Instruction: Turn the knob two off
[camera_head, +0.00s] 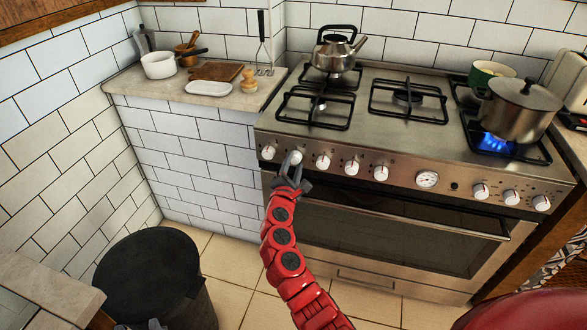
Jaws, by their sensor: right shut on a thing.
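A steel stove front carries a row of white knobs. The second knob from the left (295,157) is between the fingers of my right gripper (292,168), which is shut on it. The fingers hide part of this knob, so its exact angle is hard to tell. The first knob (268,152) is to its left and the third knob (323,161) to its right, both clear of the gripper. A blue flame (494,142) burns under a steel pot (519,108) on the right burner. My left gripper does not show.
A kettle (337,50) stands on the back left burner; a green pot (490,72) is at the back right. The oven handle (400,219) sticks out below the knobs. A dark bin (150,270) stands on the floor at left. The counter (125,82) holds kitchenware.

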